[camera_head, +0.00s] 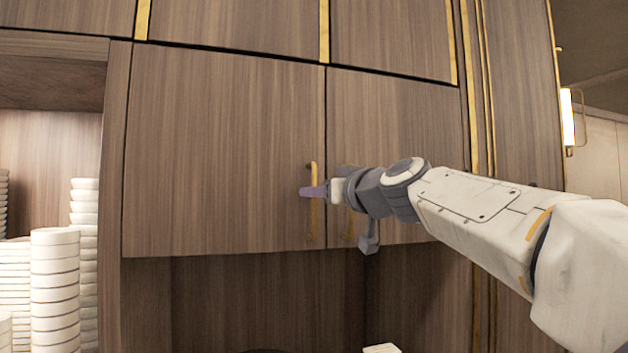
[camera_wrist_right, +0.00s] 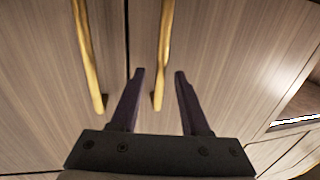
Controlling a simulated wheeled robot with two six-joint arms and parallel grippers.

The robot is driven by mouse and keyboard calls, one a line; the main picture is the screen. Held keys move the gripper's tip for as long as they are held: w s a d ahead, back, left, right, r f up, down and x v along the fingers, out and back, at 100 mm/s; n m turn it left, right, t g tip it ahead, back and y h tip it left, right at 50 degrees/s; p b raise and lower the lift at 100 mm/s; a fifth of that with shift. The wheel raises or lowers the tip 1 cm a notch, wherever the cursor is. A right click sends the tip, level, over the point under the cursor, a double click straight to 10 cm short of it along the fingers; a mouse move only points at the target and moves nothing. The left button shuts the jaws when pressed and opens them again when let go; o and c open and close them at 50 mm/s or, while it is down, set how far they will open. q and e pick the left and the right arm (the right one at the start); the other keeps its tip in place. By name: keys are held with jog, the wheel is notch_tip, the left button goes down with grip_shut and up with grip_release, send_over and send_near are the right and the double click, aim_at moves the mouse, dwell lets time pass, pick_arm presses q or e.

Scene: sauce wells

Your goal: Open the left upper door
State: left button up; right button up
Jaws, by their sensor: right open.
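The left upper door (camera_head: 215,150) is a brown wood-grain panel, closed flush in the cabinet front. Its gold vertical bar handle (camera_head: 313,220) is near its right edge. My right gripper (camera_head: 313,191) reaches in from the right, with its dark purple fingers at the upper part of this handle. In the right wrist view my right gripper (camera_wrist_right: 160,72) is open, and a gold handle (camera_wrist_right: 164,45) shows between the two fingers. I cannot tell whether either finger touches it. My left gripper is not in view.
The neighbouring right door (camera_head: 400,130) is closed, its handle (camera_head: 350,228) partly behind my right arm. Upper panels (camera_head: 235,25) with gold strips are above. White stacked dishes (camera_head: 55,290) fill an open shelf at the left. An open recess (camera_head: 240,305) lies below the doors.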

jog(key=shift+p+x, duration=0.3)
jog(key=shift+x, duration=0.8)
grip_shut()
dwell(0.7)
